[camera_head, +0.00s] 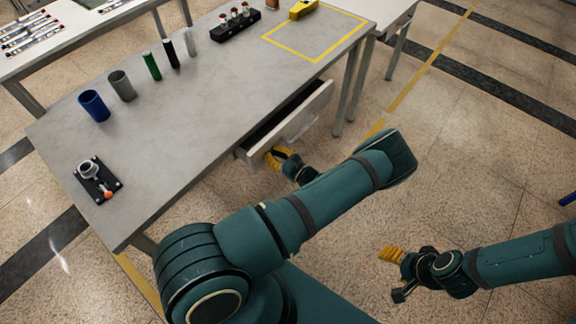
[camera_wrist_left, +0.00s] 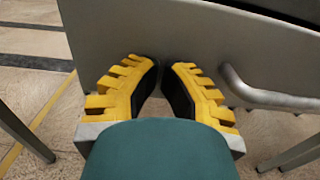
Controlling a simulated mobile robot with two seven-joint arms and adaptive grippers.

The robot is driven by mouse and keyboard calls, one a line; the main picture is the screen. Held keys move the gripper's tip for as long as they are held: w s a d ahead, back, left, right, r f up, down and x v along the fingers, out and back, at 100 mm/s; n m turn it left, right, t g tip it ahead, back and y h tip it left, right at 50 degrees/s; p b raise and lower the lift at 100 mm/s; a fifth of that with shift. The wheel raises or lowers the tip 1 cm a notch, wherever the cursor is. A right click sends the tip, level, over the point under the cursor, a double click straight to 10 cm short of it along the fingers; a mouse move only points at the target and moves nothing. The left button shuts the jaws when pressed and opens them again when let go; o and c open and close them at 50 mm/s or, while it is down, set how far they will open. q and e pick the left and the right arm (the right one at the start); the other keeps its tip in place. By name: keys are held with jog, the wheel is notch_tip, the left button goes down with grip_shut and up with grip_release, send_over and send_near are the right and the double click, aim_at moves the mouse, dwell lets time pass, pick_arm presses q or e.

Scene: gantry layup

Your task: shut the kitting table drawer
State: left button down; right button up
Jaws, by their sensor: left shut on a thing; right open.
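The kitting table (camera_head: 215,95) has a grey top. Its drawer (camera_head: 318,100) stands partly pulled out at the side nearest me, with a dark gap behind its front panel. A bar handle (camera_head: 300,126) is on that panel. My left gripper (camera_head: 272,156) is at the left end of the drawer front. In the left wrist view its yellow fingers (camera_wrist_left: 160,72) are close together against the grey panel (camera_wrist_left: 200,30), left of the handle (camera_wrist_left: 268,98); their exact contact is unclear. My right gripper (camera_head: 392,275) is open and empty above the floor, away from the table.
On the tabletop stand a blue cup (camera_head: 94,106), a grey cup (camera_head: 122,86), a green cylinder (camera_head: 152,66), a black holder (camera_head: 235,24) and a small black fixture (camera_head: 97,182). Table legs (camera_head: 353,90) stand right of the drawer. The floor before the drawer is otherwise clear.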

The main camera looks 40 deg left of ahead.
pick_arm(q)
jog(key=a, duration=0.5)
jog(key=shift+w+a, duration=0.25)
jog(key=shift+a, duration=0.65)
jog(key=shift+a+r, duration=0.1)
jog(key=shift+d, duration=0.35)
jog(key=s+d, duration=0.1)
jog(key=d, duration=1.2)
jog(key=shift+d, duration=0.35)
